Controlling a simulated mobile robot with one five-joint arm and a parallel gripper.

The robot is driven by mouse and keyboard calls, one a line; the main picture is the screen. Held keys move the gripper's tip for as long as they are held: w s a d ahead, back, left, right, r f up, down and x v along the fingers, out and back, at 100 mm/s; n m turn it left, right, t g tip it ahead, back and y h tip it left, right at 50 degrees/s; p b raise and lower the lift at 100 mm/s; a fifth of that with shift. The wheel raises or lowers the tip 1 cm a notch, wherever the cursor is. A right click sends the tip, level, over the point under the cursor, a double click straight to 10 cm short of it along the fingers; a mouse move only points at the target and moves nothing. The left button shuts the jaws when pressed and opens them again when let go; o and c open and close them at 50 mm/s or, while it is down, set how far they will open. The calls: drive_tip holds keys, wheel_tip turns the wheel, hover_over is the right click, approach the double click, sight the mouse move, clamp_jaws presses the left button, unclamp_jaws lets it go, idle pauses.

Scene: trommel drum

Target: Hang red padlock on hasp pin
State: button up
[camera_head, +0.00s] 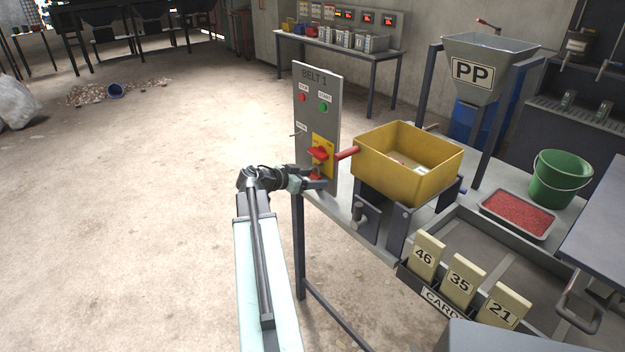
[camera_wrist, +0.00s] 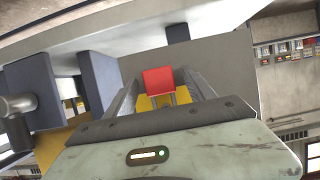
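The red padlock (camera_wrist: 158,80) sits between my fingertips in the wrist view, with a grey part below it that may be its shackle. In the head view a small red patch of the padlock (camera_head: 316,176) shows at my gripper (camera_head: 317,179), which is shut on it. My gripper is in front of the lower part of the yellow plate (camera_head: 325,142) on the grey BELT 1 panel (camera_head: 318,88). A red rotary handle (camera_head: 318,153) is just above the gripper. The hasp pin cannot be made out; contact between padlock and panel is unclear.
Numbered cards (camera_head: 460,280), a red-filled tray (camera_head: 517,214) and a green bucket (camera_head: 560,178) are farther right. The floor (camera_head: 150,220) at left is open.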

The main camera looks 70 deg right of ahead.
drive_tip(key=p+v, duration=0.3)
drive_tip(key=v, duration=0.4)
drive_tip(key=shift+w+a, duration=0.2)
drive_tip(key=shift+a, duration=0.1)
drive_tip(key=shift+r, duration=0.1)
